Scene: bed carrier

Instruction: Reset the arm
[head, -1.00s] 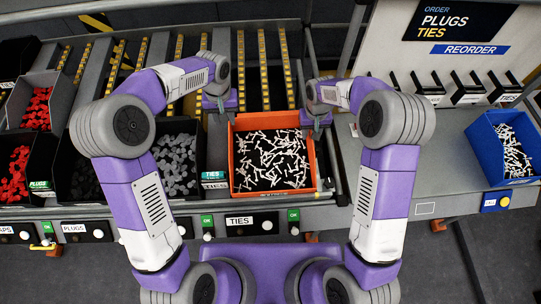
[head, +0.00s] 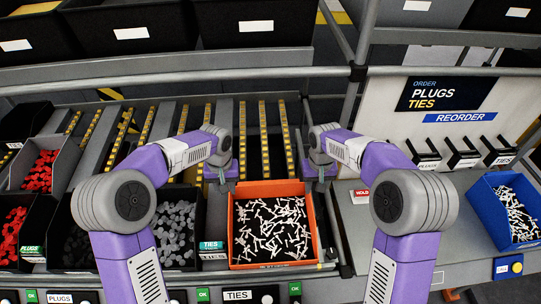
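My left gripper (head: 221,174) hangs at the back left of the orange bin (head: 258,267), at about the height of its rear edge in the picture. My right gripper (head: 321,174) hangs at the back right of the same bin. Both grippers look empty and apart from the bin. Their fingers are small and partly hidden by the wrists, so I cannot tell whether they are open.
A bin of grey parts (head: 174,225) stands left of the orange bin, with red parts (head: 40,172) farther left. A blue bin (head: 483,205) of ties stands on the right bench. Dark bins (head: 255,22) line the upper shelf. Yellow roller strips (head: 262,130) lie behind the orange bin.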

